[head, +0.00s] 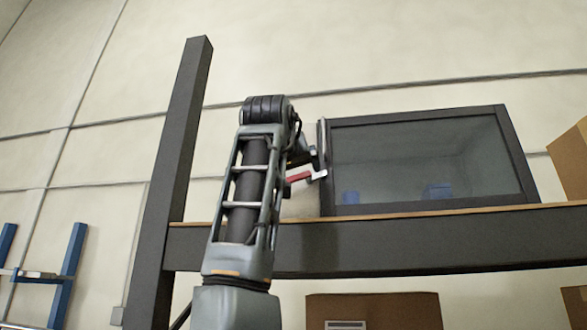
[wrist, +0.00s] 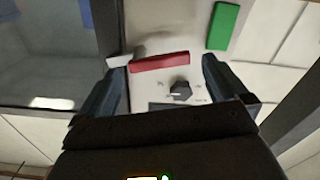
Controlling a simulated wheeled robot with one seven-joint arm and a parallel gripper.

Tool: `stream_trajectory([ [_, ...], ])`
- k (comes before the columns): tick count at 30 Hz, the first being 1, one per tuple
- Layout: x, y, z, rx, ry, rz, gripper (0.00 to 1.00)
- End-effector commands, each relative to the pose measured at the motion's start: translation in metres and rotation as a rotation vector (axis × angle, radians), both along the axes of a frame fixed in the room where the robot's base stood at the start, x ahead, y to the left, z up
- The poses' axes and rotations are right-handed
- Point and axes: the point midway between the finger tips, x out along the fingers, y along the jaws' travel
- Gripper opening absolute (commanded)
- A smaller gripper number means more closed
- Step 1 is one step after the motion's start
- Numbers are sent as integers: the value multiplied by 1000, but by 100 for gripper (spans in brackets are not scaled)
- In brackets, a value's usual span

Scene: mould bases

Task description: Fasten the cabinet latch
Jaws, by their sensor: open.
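The cabinet (head: 512,150) has a dark-framed glass door and a pale panel to its left. The latch is a red bar (head: 299,177) with a pale metal end. In the wrist view the red bar (wrist: 160,62) lies across the pale panel, and its pale end (wrist: 120,61) points left to the edge of the dark door frame (wrist: 109,28). My gripper (wrist: 164,72) is open, with one finger on each side of the red bar in the picture. Contact is not clear. In the head view my arm partly hides the panel and gripper.
A black knob (wrist: 180,90) sits on the panel below the bar, and a green rectangle (wrist: 227,25) is above right. The cabinet rests on a shelf beam (head: 400,245) beside a dark upright post (head: 178,150). Cardboard boxes stand at right (head: 572,165) and below (head: 375,308).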

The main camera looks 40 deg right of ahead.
Motion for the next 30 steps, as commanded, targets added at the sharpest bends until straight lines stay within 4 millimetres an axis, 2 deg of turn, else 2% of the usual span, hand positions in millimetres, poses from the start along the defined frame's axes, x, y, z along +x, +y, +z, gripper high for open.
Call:
stream_trajectory([
  [5, 8, -11, 0, 0, 1, -1, 100],
  [14, 9, -12, -1, 0, 0, 0, 99],
  [30, 9, -12, 0, 0, 0, 0, 49],
])
